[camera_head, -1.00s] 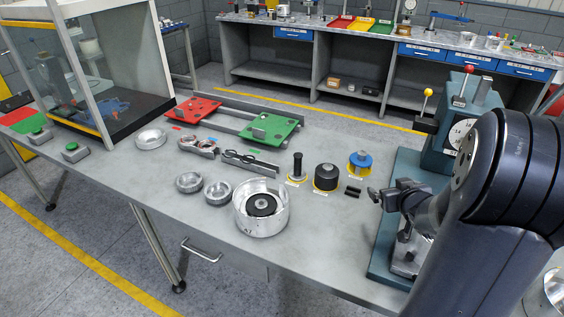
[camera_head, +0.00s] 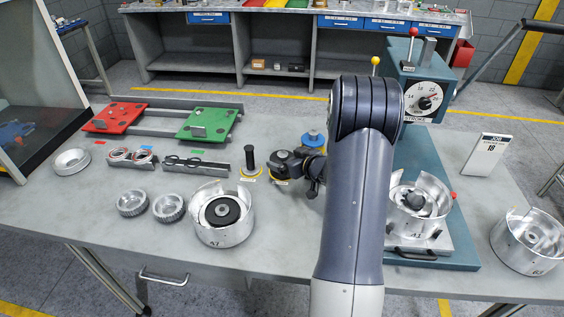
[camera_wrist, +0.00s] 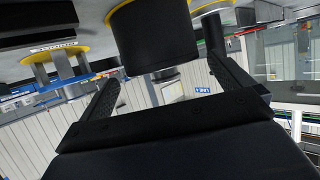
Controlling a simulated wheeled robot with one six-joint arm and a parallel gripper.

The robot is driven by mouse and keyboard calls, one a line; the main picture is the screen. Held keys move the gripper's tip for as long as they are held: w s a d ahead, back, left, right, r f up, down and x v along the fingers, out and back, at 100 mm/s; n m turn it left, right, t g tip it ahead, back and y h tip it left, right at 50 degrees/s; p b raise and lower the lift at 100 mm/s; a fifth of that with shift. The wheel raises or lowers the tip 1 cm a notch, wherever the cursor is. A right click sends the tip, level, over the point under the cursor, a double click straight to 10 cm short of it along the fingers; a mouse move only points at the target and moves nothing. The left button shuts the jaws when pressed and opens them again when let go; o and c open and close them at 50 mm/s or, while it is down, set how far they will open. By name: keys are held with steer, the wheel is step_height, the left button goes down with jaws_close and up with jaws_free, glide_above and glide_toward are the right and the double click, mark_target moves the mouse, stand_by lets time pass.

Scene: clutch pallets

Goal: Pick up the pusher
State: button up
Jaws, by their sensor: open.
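No part is clearly marked as the pusher. Three parts stand on yellow pads: a slim black post (camera_head: 249,161), a thick black cylinder (camera_wrist: 155,42), and a blue-topped part (camera_head: 313,138). My gripper (camera_wrist: 165,88) is open and empty. In the upside-down wrist view its fingers point toward the black cylinder, which stands between and ahead of the fingertips; contact cannot be told. In the head view my wrist largely hides the cylinder. The blue-topped part shows silver posts (camera_wrist: 66,66) at the left of the wrist view.
A metal drum (camera_head: 222,232) and two silver rings (camera_head: 132,203) stand left of the gripper. A green plate (camera_head: 207,124) and red plate (camera_head: 116,118) lie behind. A teal press (camera_head: 430,90) stands right of my arm. Bare table lies in front of the pads.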

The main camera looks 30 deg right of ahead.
mark_target(284, 156)
steer(key=x, duration=0.4)
steer(key=shift+w+a+p, duration=0.2)
steer(key=shift+a+p, duration=0.1)
steer(key=shift+p, duration=0.05)
steer(key=shift+r, duration=0.1)
steer(key=c, duration=1.3)
